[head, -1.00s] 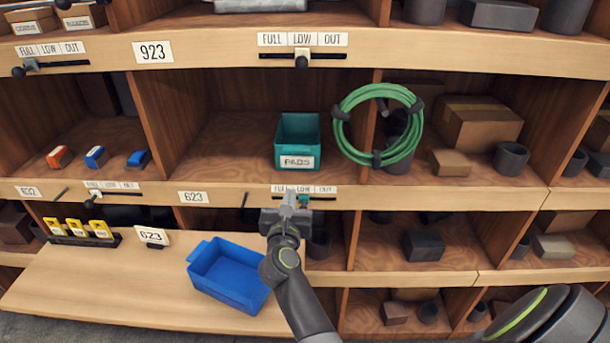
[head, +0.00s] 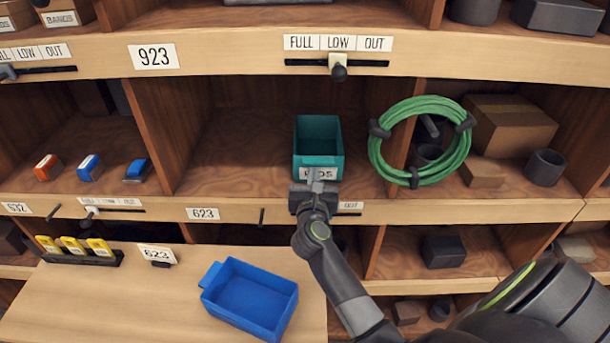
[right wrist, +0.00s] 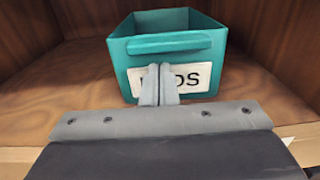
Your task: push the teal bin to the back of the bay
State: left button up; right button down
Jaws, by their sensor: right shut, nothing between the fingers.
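The teal bin (head: 318,140) sits upright in the wooden bay (head: 230,150) above the 623 label, near the bay's right side. Its labelled front faces me, and bare bay floor shows to its left. My right gripper (head: 316,182) is shut and empty, with its fingertips in front of the bin's label. In the right wrist view the shut fingers (right wrist: 160,84) cover part of the label on the teal bin (right wrist: 168,60), below its front lip. I cannot tell whether they touch it. My left gripper is not in view.
A green hose coil (head: 375,150) hangs at the right divider, close to the bin. A slider rail (head: 336,62) with a knob runs along the shelf edge above. A blue tray (head: 250,298) stands on the pull-out board below the bay.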

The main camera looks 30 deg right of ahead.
jog(key=shift+d, duration=0.1)
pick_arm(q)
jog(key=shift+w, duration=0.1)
pick_arm(e)
jog(key=shift+s, duration=0.1)
jog(key=shift+s+r, duration=0.1)
jog(key=shift+d, duration=0.1)
jog(key=shift+x, duration=0.9)
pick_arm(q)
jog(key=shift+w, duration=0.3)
pick_arm(e)
jog(key=shift+w+d, duration=0.1)
jog(key=shift+w, duration=0.2)
jog(key=shift+s, duration=0.1)
